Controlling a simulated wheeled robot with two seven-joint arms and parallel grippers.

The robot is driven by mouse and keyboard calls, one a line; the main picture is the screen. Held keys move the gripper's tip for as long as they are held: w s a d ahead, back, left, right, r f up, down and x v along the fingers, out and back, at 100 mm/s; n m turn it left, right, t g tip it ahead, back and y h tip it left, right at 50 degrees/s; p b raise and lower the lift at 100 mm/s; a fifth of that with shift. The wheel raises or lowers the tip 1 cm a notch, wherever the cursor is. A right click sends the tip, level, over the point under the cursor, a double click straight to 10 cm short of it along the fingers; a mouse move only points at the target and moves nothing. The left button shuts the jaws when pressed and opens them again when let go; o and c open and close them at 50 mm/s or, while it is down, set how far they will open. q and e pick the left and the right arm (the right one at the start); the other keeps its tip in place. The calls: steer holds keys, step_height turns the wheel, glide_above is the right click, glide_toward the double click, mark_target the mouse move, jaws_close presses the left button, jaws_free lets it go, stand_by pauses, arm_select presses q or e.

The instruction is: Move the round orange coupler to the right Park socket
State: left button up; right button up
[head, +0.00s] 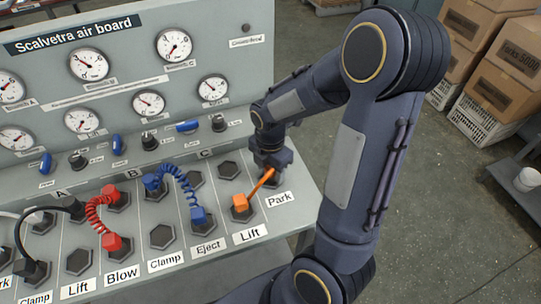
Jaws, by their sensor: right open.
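My right gripper (270,158) is open at the right edge of the air board's socket deck, directly at the right Park socket (275,206). The gripper covers most of that socket. My left gripper is not in view.
A blue coiled hose (181,175) and a red coiled hose (97,209) with couplers stand left of the orange one. Gauges (212,88) and knobs line the upright panel behind. Empty hexagonal sockets (228,170) lie left of my gripper.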

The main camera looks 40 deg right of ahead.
step_height(320, 180, up, 11)
steer(key=shift+r+p, duration=0.15)
steer(key=shift+p, duration=0.45)
steer(key=s+a+r+m+t+y, duration=0.2)
steer(key=s+a+m, duration=0.3)
steer(key=m, duration=0.5)
steer(key=s+a+r+m+t+y, duration=0.1)
steer(key=s+a+r+m+t, duration=0.1)
steer(key=s+m, duration=0.5)
steer(key=a+m+t, duration=0.1)
steer(key=a+m, duration=0.1)
steer(key=m, duration=0.2)
steer(key=shift+s+a+m+t+y, duration=0.3)
steer(key=shift+a+y, duration=0.05)
steer(key=shift+y, duration=0.05)
steer(key=shift+o, duration=0.2)
stand_by(0.4)
